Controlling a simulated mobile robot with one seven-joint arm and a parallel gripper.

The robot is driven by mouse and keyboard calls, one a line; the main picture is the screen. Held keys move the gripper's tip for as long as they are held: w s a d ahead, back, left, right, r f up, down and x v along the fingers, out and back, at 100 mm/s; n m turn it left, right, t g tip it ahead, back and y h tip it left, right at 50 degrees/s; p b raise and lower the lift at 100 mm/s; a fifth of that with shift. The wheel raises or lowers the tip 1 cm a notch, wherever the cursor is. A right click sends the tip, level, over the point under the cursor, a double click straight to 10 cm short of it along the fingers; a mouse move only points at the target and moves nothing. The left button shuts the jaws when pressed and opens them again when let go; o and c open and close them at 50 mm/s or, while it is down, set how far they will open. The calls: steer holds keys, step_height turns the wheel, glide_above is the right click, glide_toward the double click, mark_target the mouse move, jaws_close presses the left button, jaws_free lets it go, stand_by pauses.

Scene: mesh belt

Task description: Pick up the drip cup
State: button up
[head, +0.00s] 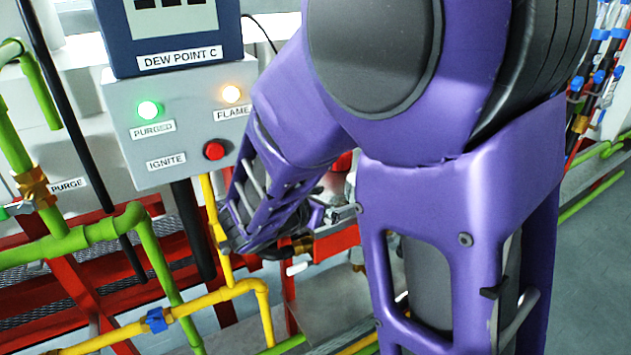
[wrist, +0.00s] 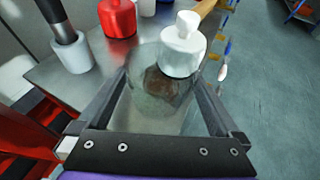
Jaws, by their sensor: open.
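A clear, see-through cup, which looks like the drip cup (wrist: 150,108), shows in the wrist view with a dark brown patch inside. It stands on a grey metal surface (wrist: 98,62). My gripper (wrist: 160,78) is open, with one dark finger on each side of the cup. Whether the fingers touch its wall cannot be told. In the head view my purple arm covers much of the middle; the cup cannot be made out there, and my fingers are not clear.
A white bottle (wrist: 183,50) stands right behind the cup, overlapping it in view. A red container (wrist: 117,17) and a white holder with a dark-handled tool (wrist: 72,55) stand farther back. In the head view, a control box (head: 180,120) and yellow pipes (head: 215,297) are left of my arm.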

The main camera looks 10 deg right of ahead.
steer(key=shift+c, duration=0.2)
steer(key=c, duration=1.2)
